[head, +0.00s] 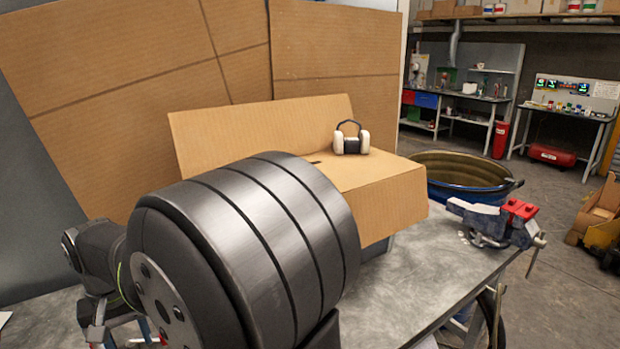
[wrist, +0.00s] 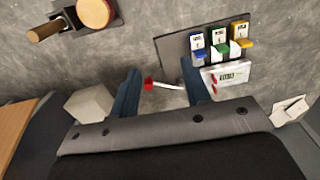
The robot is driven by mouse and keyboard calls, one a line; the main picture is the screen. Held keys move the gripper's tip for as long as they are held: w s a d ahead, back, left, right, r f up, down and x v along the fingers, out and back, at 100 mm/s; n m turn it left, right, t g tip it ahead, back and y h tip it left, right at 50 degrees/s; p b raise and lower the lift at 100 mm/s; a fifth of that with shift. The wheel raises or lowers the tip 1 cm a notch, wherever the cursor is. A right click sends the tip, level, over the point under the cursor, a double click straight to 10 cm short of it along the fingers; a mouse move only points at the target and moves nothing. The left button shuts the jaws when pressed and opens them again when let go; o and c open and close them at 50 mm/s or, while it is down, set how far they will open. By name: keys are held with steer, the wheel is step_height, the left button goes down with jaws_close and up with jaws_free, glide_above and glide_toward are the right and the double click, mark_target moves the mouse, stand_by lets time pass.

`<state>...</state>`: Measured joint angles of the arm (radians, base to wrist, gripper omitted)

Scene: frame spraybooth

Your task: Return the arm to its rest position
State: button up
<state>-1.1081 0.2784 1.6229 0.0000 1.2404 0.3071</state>
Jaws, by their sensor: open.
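My gripper (wrist: 160,67) shows in the wrist view with its two blue fingers spread apart. In the head view my arm's large dark link fills the lower middle and hides much of the bench. The fingers are not clear in the head view.
A dark board with coloured clips (wrist: 220,48), a small display device (wrist: 228,77), a pale block (wrist: 90,103) and a wooden-handled tool (wrist: 70,22) surround the fingers. A cardboard box (head: 385,205) bears earmuffs (head: 351,138). A vise (head: 495,222) sits at the bench's right edge.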

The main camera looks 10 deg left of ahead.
steer(key=w+a+r, duration=0.1)
steer(key=w+a, duration=0.6)
steer(key=w, duration=0.4)
steer(key=s+a+f, duration=0.5)
steer(key=s+a, duration=0.1)
steer(key=a, duration=0.2)
steer(key=shift+s+f, duration=0.15)
steer(key=shift+f, duration=0.2)
steer(key=w+d+r, duration=0.6)
steer(key=d, duration=0.2)
steer(key=s+d, duration=0.4)
steer(key=s, duration=0.3)
steer(key=shift+s+d+f, duration=0.3)
steer(key=shift+s+d, duration=0.05)
steer(key=shift+d, duration=0.05)
steer(key=shift+w, duration=0.1)
